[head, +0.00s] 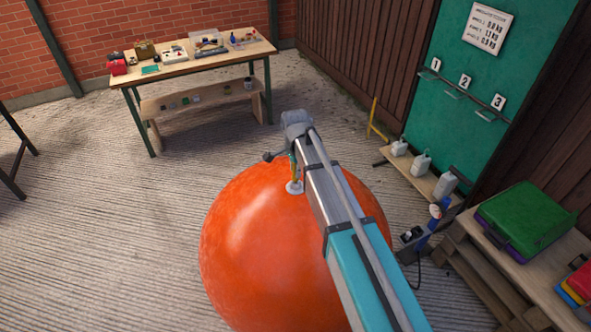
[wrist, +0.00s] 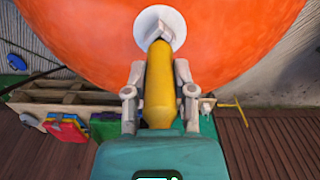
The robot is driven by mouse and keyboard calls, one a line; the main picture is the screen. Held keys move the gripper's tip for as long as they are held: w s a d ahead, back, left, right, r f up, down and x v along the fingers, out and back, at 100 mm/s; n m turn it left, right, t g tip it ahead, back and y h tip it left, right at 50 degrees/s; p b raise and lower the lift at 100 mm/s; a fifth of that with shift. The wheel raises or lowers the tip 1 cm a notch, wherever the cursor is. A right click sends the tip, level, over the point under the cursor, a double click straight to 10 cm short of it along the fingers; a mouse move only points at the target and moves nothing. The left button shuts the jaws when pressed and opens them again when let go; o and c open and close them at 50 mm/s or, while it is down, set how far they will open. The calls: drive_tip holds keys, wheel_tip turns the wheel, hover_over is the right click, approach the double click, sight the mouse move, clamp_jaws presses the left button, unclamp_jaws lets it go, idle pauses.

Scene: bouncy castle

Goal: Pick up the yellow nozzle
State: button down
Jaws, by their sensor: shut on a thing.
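The yellow nozzle (wrist: 159,85) fills the middle of the wrist view. My gripper (wrist: 160,75) is shut on it, one finger on each side. The nozzle's far end meets a pale fitting on a white round disc (wrist: 161,20) on the large orange ball (wrist: 80,35); I cannot tell whether it is joined to the fitting. In the head view, my gripper (head: 284,157) is at the top of the orange ball (head: 255,250), by the white disc (head: 294,188). Only a thin bit of yellow shows there, and my arm hides part of the ball.
A workbench (head: 190,61) with several small items stands at the back left. A low shelf (head: 410,176) with white containers stands by the green board (head: 490,60). A bench with a green case (head: 525,215) is at the right.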

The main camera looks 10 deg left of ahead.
drive_tip(key=shift+r+p, duration=0.4)
drive_tip(key=shift+r, duration=0.35)
drive_tip(key=s+d+r+p, duration=0.7)
drive_tip(key=d+r+p, duration=0.2)
drive_tip(key=d, duration=0.2)
drive_tip(key=shift+s+d+r+p, duration=0.35)
drive_tip(key=shift+d+p, duration=0.05)
drive_tip(key=shift+r, duration=0.15)
drive_tip(key=shift+r+p, duration=2.35)
drive_tip(key=shift+p, duration=0.15)
